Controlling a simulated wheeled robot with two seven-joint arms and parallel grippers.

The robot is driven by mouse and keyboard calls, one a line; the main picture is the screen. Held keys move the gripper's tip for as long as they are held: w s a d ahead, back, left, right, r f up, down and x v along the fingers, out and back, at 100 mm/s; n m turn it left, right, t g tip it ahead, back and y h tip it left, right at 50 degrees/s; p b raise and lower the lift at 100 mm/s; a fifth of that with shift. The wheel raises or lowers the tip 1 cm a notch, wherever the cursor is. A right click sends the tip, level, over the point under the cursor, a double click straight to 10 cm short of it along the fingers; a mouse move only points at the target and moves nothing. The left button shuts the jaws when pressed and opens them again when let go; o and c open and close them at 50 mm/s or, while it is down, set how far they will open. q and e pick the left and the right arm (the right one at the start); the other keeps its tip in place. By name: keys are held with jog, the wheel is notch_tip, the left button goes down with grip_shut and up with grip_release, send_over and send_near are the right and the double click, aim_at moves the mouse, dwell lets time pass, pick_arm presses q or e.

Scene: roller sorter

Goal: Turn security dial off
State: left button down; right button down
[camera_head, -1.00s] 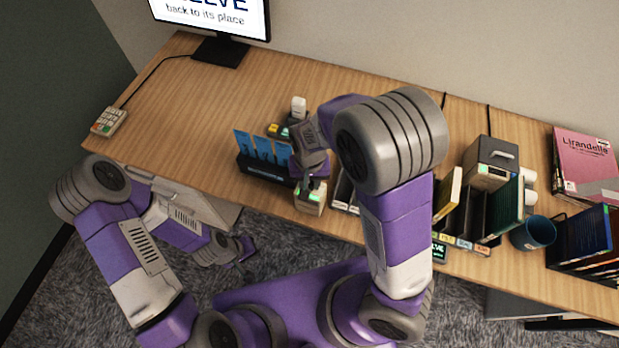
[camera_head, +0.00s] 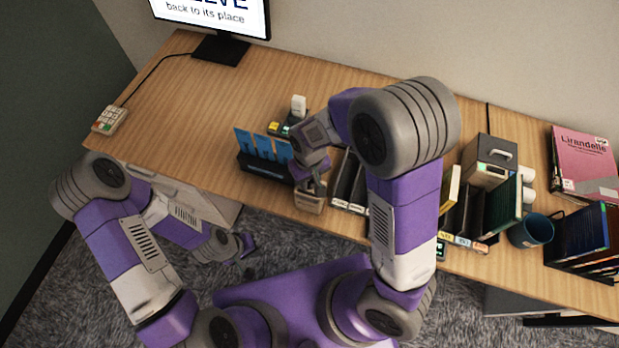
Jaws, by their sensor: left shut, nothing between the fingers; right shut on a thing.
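A small beige box (camera_head: 309,204), which seems to carry the security dial, stands at the table's front edge in the head view. My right gripper (camera_head: 316,186) reaches down onto its top and is shut on the dial there. The fingers and wrist hide most of the dial, so its pointer cannot be read. No green shows on the box's top. My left gripper (camera_head: 248,246) is shut and empty, low in front of the table, well apart from the box.
A black holder with blue cards (camera_head: 262,160) stands just left of the box. Dark sorter slots (camera_head: 349,185) are to its right. A keypad (camera_head: 109,119) lies far left, and a blue mug (camera_head: 532,231) stands right. The table's left middle is clear.

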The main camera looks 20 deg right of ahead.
aim_at(309, 182)
jog(key=c, duration=0.9)
grip_release()
jog(key=shift+o, duration=0.2)
jog(key=shift+r, duration=0.1)
notch_tip(309, 182, up, 7)
jog(key=shift+r+p, duration=0.2)
jog(key=shift+p, duration=0.75)
jog(key=shift+s, duration=0.1)
